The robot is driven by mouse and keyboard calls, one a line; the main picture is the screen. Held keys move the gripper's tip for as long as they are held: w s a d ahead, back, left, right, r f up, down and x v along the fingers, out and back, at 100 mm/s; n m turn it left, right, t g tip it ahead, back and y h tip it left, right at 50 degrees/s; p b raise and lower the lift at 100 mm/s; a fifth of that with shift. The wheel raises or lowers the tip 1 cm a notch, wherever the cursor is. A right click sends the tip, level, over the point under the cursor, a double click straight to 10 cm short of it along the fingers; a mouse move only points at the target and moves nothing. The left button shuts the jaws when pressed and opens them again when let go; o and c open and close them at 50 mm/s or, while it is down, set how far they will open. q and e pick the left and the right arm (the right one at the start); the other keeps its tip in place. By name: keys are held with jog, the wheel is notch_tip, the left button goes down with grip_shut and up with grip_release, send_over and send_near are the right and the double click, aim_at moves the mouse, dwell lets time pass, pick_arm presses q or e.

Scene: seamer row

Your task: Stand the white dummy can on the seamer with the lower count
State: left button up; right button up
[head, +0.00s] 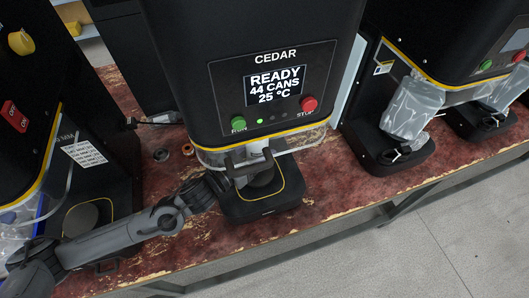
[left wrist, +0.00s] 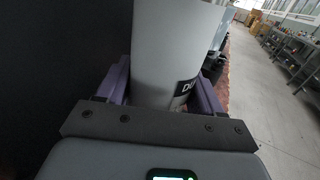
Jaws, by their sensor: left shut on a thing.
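The white dummy can (left wrist: 165,50) stands between the two fingers of my left gripper (head: 248,163) in the left wrist view, with part of a dark label showing. My left gripper is shut on it. In the head view the gripper is at the front of the CEDAR seamer (head: 277,55), above its black base plate (head: 262,203). The can is hard to make out there, and I cannot tell whether it touches the plate. The CEDAR display (head: 274,86) reads READY, 44 CANS, 25 °C. My right gripper is not in view.
Another seamer (head: 22,95) with a round plate (head: 87,218) stands at the left. At the right, a seamer (head: 450,40) has a clear plastic bag (head: 413,108) hanging over its base. The worn red bench (head: 180,255) has free room in front; grey floor lies beyond its edge.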

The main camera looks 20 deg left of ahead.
pick_arm(q)
jog(key=f+b, duration=0.2)
jog(key=f, duration=0.1)
jog(key=shift+s+a+f, duration=0.1)
jog(key=shift+s, duration=0.1)
jog(key=shift+f, duration=0.1)
jog(key=shift+w, duration=0.1)
jog(key=shift+f+b, duration=0.25)
jog(key=shift+b, duration=0.15)
jog(key=o, duration=1.2)
jog(key=shift+r, duration=0.1)
